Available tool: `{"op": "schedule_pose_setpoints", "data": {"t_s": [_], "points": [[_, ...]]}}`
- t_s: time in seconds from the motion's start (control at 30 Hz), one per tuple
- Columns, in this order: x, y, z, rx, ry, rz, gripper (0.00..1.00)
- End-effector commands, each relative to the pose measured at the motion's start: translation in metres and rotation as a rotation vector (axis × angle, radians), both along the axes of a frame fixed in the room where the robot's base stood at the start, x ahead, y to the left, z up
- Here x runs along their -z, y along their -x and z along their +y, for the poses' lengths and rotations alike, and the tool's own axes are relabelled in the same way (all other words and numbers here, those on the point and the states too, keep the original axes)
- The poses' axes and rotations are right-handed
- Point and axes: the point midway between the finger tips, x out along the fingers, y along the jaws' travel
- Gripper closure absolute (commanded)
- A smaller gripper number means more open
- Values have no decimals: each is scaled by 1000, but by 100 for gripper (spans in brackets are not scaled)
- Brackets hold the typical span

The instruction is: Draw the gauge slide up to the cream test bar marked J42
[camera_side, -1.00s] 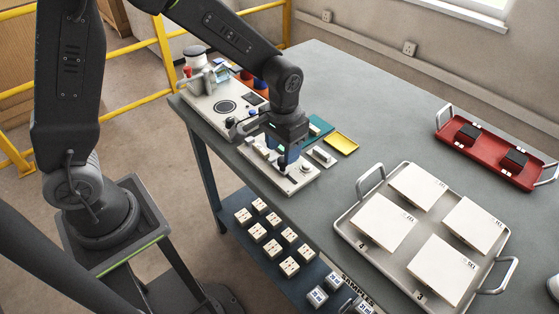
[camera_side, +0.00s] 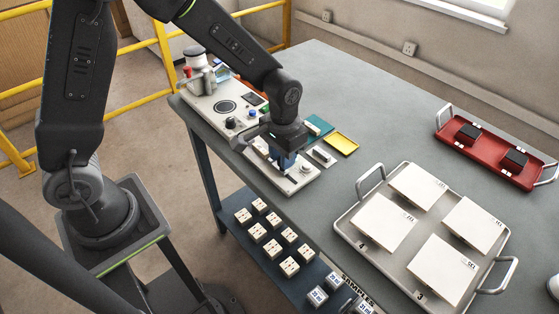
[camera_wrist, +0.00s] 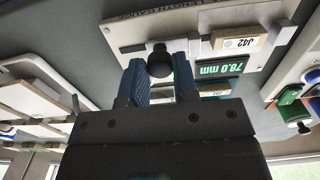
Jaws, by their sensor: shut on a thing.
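The length gauge (camera_wrist: 130,38) is a pale plate with a green display (camera_wrist: 220,67) reading 78.0 mm. The cream test bar marked J42 (camera_wrist: 236,43) lies on it in the wrist view. My gripper (camera_wrist: 158,68) has blue fingers on either side of the gauge slide's black knob (camera_wrist: 159,58), shut on it. A pale block between the knob and the bar is close to the bar's end; I cannot tell whether they touch. In the side view my gripper (camera_side: 283,170) is low over the gauge (camera_side: 301,181) and hides part of it.
A metal tray (camera_side: 349,222) with large cream tiles and a red tray (camera_side: 487,168) with black blocks stand to the right. A yellow tray (camera_side: 342,143) is near the gauge. An instrument panel (camera_side: 207,104) stands to its left. Grey table is clear behind.

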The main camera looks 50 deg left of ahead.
Motion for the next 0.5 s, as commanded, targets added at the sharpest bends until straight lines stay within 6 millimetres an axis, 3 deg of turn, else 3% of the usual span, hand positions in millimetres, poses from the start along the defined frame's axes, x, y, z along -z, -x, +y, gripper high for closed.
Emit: {"op": "schedule_pose_setpoints", "data": {"t_s": [0.5], "points": [[0,0,6,-2,0,-1,90]]}}
